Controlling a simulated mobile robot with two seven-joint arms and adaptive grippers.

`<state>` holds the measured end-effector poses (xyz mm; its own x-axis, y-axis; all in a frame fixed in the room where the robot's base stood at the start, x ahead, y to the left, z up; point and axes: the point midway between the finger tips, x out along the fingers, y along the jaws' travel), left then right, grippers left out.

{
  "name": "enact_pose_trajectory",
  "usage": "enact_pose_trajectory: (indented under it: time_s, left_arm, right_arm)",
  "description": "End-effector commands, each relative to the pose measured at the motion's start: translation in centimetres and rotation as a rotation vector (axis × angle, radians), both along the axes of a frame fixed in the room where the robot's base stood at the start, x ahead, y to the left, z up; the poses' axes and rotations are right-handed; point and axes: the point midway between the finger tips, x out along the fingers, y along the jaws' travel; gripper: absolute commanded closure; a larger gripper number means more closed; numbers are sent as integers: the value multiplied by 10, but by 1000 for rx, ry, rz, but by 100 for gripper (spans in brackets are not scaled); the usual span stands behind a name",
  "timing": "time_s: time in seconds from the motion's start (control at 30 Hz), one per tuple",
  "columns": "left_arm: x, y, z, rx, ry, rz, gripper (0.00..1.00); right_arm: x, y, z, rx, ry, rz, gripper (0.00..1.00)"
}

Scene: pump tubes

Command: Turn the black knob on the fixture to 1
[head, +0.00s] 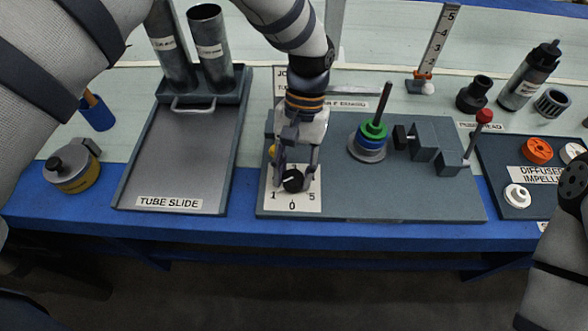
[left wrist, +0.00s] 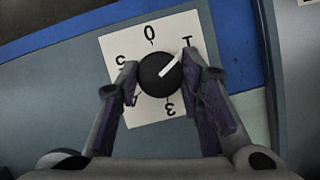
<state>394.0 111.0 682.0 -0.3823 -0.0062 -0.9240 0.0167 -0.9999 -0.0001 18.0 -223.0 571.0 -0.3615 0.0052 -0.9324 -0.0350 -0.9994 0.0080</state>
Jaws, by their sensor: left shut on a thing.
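The black knob (head: 293,180) sits on a white dial plate (head: 307,200) at the front left of the grey fixture board. In the left wrist view, the knob (left wrist: 158,76) has a white pointer line that points up and right, close to the 1 mark. The dial's 0, 3 and 5 also show there. My left gripper (head: 292,184) reaches down over the dial and is shut on the knob, with one finger on each side. It also shows in the left wrist view (left wrist: 160,84), where its fingers cover part of the dial. My right gripper is out of view.
A green and blue ring stack (head: 372,135) stands on a post right of the dial. A grey tube slide tray (head: 170,170) lies left, and a yellow-banded round part (head: 72,170) sits farther left. A red-tipped lever (head: 484,118) rises at the right.

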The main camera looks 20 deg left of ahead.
Motion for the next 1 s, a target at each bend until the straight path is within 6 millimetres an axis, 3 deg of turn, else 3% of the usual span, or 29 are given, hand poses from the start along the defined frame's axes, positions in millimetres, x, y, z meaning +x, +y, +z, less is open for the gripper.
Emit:
enact_pose_trajectory:
  time_s: [0.13, 0.17, 0.23, 0.57, 1.0]
  left_arm:
    - [0, 0, -1, 0, 0, 1, 94]
    - [0, 0, -1, 0, 0, 1, 59]
    - [0, 0, -1, 0, 0, 1, 46]
    - [2, 0, 4, -1, -1, 1, 46]
    - [41, 0, 98, -1, -3, 2, 46]
  right_arm:
    - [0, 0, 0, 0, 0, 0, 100]
    - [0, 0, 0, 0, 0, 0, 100]
    - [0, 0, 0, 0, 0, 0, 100]
    - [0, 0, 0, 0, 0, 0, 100]
    - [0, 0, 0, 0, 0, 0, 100]
